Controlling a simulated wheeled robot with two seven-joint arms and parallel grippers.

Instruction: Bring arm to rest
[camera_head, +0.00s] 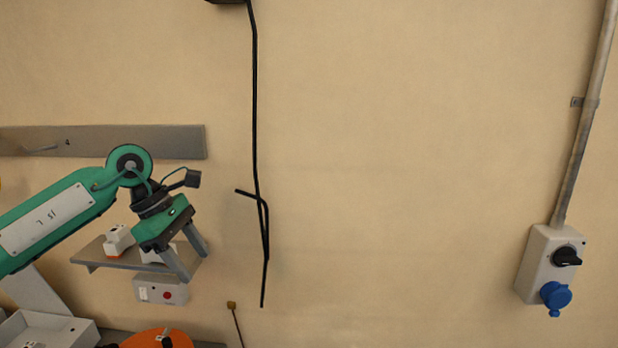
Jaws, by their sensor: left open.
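My left arm comes in from the left edge, green with a pale plate on its link. Its left gripper (194,262) hangs at the wrist with two grey fingers spread apart, pointing down and to the right. Nothing shows between the fingers. The gripper is in front of a small grey shelf and hides part of it. My right gripper is not in view.
A grey wall shelf (92,255) holds small white-and-orange items (117,240). A grey box with a red button (160,290) is below it. A black cable (255,110) hangs on the wall. A switch box (548,264) is at right. An orange object (157,338) is at the bottom.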

